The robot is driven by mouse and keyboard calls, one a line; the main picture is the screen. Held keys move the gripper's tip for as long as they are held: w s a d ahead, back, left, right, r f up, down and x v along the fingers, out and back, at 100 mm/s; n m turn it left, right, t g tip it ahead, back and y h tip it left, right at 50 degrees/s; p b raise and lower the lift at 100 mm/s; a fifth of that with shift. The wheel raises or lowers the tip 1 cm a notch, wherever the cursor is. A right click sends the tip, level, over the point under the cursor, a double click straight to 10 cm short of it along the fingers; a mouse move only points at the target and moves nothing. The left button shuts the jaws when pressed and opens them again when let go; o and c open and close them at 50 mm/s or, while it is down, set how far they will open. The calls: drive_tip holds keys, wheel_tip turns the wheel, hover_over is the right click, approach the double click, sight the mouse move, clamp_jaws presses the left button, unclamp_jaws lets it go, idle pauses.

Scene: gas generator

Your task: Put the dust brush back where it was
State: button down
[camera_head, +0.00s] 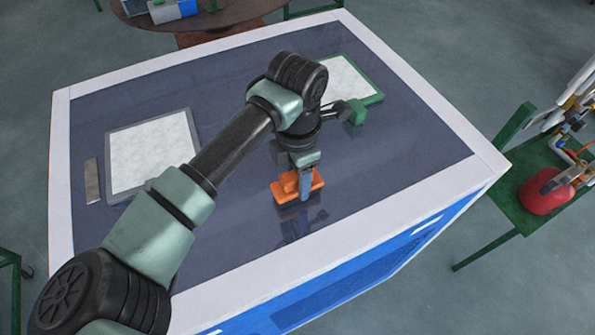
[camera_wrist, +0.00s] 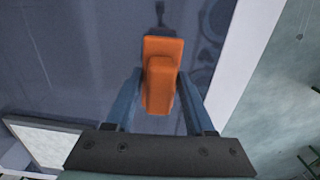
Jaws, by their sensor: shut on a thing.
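The orange dust brush (camera_head: 290,192) is in my gripper (camera_head: 304,184), over the middle right part of the dark tabletop (camera_head: 370,200). In the wrist view the orange brush (camera_wrist: 162,80) sits between the two blue fingers of my gripper (camera_wrist: 160,88), which press on it from both sides. A reflection shows beneath it on the glossy top. I cannot tell whether the brush touches the tabletop or hangs just above it.
A green-framed white panel (camera_head: 347,80) lies at the back right, with a green block (camera_head: 356,112) at its near corner. A grey-framed white panel (camera_head: 150,150) and a narrow grey bar (camera_head: 92,180) lie left. The tabletop right of the brush is clear. A red container (camera_head: 545,192) stands on a green bench.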

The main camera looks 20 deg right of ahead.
drive_tip(key=shift+f, duration=0.2)
drive_tip(key=shift+f, duration=0.1)
drive_tip(key=shift+f+b, duration=0.1)
drive_tip(key=shift+b, duration=0.2)
drive_tip(key=shift+c, duration=1.3)
unclamp_jaws()
